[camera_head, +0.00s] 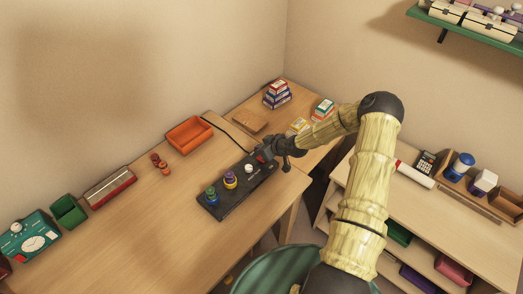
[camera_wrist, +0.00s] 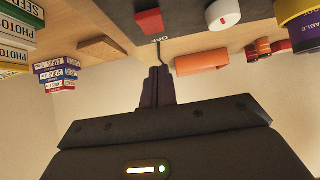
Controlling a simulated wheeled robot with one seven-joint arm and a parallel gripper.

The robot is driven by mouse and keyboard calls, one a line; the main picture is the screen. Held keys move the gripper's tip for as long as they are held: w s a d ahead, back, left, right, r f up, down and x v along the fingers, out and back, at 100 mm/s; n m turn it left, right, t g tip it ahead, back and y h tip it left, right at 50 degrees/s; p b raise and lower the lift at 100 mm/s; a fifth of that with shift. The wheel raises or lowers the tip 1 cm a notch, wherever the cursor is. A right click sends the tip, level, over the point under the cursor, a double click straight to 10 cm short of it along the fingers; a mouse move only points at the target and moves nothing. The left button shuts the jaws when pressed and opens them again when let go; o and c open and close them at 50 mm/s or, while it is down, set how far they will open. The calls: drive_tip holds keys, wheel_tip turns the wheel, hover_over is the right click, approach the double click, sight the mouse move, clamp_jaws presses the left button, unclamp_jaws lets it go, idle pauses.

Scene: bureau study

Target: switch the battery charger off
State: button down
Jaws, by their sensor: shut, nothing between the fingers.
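A long dark device, which looks like the battery charger (camera_head: 209,204), lies on the wooden desk. Its dark face (camera_wrist: 185,14) fills the top middle of the wrist view. A red switch (camera_wrist: 149,22) sits on it beside a printed "OFF", with a white round knob (camera_wrist: 223,14) to its right. My gripper (camera_head: 268,154) is over the far right end of the device in the head view. In the wrist view my gripper (camera_wrist: 158,70) is shut and empty, its tips close to the switch end. I cannot tell whether they touch it.
On the device stand a green-blue piece (camera_head: 211,194) and a yellow-purple piece (camera_head: 230,180). An orange tray (camera_head: 189,136), a brown block (camera_head: 250,121) and stacked boxes (camera_head: 277,95) are behind. The desk's front left is clear. A side shelf (camera_head: 440,205) stands right.

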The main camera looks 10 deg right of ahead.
drive_tip(key=s+d+r+b, duration=0.1)
drive_tip(key=s+d+r, duration=0.2)
drive_tip(key=r, duration=0.6)
drive_tip(key=shift+s+d+b, duration=0.15)
drive_tip(key=shift+s+b, duration=0.25)
drive_tip(key=shift+s, duration=0.65)
drive_tip(key=s+a+r+m+g+h, duration=0.1)
drive_tip(key=s+r, duration=0.3)
drive_tip(key=s, duration=0.4)
drive_tip(key=s+a+r+m+g+h, duration=0.1)
drive_tip(key=s+r+m+g+h, duration=0.2)
drive_tip(key=s+r, duration=0.2)
drive_tip(key=s+a+r+m+g+h, duration=0.1)
drive_tip(key=s+r, duration=0.4)
drive_tip(key=s, duration=0.6)
drive_tip(key=shift+s+a+m+g+h, duration=0.4)
drive_tip(key=shift+a+m, duration=0.15)
drive_tip(key=shift+m, duration=0.45)
